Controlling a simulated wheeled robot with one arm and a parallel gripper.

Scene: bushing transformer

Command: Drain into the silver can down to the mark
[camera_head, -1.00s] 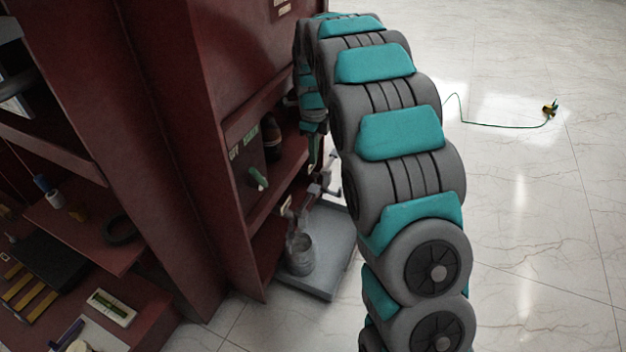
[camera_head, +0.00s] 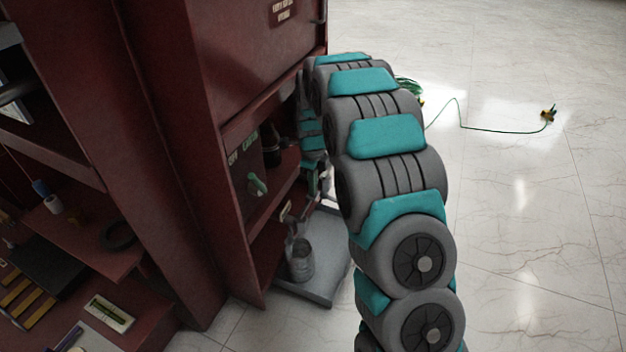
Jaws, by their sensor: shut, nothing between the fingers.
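The silver can (camera_head: 301,264), a small cylinder, stands upright on a grey tray (camera_head: 318,293) on the floor at the foot of the dark red cabinet. A grey pipe or tap fitting (camera_head: 291,222) shows just above the can. A green handle (camera_head: 257,184) sits on a panel with pale lettering inside the cabinet opening. My arm arches over from the right and hangs down at the opening. My gripper (camera_head: 312,190) is small and partly hidden there, shut and empty, right of the green handle and above the can. The mark and any liquid level cannot be made out.
A dark brown bottle (camera_head: 271,150) stands on the cabinet shelf by my arm's end. Shelves with tools and a black ring (camera_head: 118,236) lie at the left. A green cable (camera_head: 480,129) lies on the pale floor, which is otherwise open at the right.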

